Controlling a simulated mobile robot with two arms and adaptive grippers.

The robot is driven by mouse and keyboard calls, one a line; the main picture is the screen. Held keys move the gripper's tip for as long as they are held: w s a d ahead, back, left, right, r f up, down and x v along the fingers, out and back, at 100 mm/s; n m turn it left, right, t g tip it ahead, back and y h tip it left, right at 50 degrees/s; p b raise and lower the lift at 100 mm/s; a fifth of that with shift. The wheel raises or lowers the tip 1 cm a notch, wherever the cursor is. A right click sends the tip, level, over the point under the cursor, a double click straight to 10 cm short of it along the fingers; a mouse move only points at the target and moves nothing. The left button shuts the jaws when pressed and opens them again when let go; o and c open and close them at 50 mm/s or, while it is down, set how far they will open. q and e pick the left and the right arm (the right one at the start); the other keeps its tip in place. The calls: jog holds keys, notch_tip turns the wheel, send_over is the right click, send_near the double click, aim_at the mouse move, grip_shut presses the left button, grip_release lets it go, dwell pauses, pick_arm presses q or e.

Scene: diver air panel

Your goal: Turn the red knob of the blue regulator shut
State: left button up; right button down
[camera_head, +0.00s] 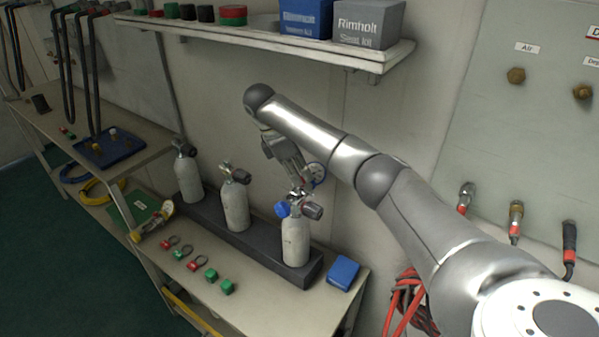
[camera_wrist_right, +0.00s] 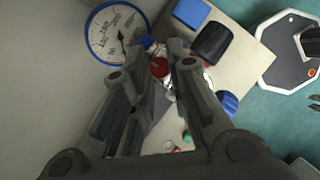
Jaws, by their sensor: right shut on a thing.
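The blue regulator sits on top of the right-hand white cylinder (camera_head: 296,238). Its blue knob (camera_head: 282,209) and blue-rimmed gauge (camera_head: 317,173) show in the head view. In the right wrist view the gauge (camera_wrist_right: 118,36) is at upper left and the red knob (camera_wrist_right: 159,68) lies between my fingertips. My right gripper (camera_head: 295,185) reaches down onto the regulator and is shut on the red knob, which it largely hides in the head view. The wrist view shows its two fingers (camera_wrist_right: 162,66) on either side of the knob. My left gripper is not in view.
Two more cylinders (camera_head: 235,203) (camera_head: 189,176) stand left in the dark rack (camera_head: 262,254). A blue box (camera_head: 343,273) and several small red and green fittings lie on the bench. A shelf (camera_head: 270,41) with boxes overhangs behind; a panel with hoses (camera_head: 515,220) is at right.

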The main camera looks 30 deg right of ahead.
jog(key=c, duration=1.3)
grip_release()
jog(key=shift+c, duration=0.2)
jog(key=v, duration=0.7)
jog(key=shift+a+r, duration=0.15)
jog(key=shift+r, duration=0.1)
jog(key=shift+f, duration=0.1)
